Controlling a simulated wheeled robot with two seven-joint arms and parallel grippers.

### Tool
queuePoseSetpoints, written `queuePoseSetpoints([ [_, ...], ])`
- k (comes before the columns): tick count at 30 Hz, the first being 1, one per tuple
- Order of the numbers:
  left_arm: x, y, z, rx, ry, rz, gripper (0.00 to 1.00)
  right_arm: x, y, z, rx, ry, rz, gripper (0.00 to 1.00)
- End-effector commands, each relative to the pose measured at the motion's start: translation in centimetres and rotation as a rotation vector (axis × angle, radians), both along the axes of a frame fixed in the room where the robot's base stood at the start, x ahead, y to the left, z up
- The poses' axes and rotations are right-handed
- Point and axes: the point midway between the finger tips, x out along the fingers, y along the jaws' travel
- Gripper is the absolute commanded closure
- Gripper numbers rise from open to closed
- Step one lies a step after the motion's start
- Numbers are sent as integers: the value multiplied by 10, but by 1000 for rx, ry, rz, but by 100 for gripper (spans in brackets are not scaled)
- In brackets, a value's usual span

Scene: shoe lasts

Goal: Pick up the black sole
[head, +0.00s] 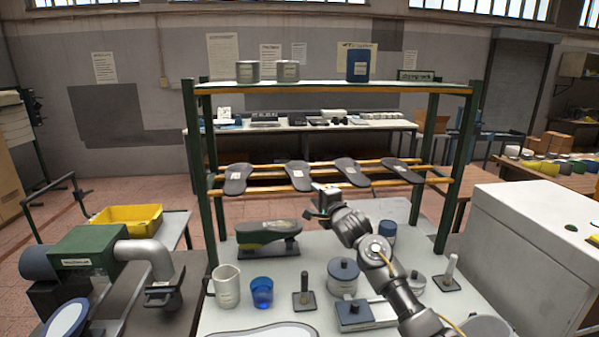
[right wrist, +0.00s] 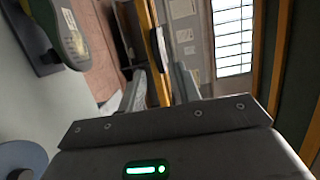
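Several dark soles with pale labels lie across the yellow rails of a rack: one at the far left (head: 236,178), a second (head: 299,176), a third (head: 350,172) and one at the right (head: 403,170). I cannot tell which one the task names. My right gripper (head: 322,200) is in front of the rails, just below and between the second and third soles. In the right wrist view its two fingers (right wrist: 160,90) stand apart, with a yellow rail and a dark edge beyond them. I see nothing clearly held. My left gripper is not in view.
Green posts (head: 202,190) and a top shelf (head: 330,88) with cans frame the rack. On the table below stand a shoe form (head: 268,238), a white mug (head: 226,287), a blue cup (head: 262,293) and a grey lidded pot (head: 343,279). A white cabinet (head: 530,250) is at right.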

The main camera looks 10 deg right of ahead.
Motion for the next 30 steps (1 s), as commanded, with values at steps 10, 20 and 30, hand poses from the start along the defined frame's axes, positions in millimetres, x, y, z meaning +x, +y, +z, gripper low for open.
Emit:
queuePoseSetpoints([
  [10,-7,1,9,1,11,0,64,23,7,1,-1,0,0,66],
  [20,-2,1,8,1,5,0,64,23,7,0,0,0,0,85],
  [30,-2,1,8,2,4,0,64,23,7,1,-1,-1,0,100],
])
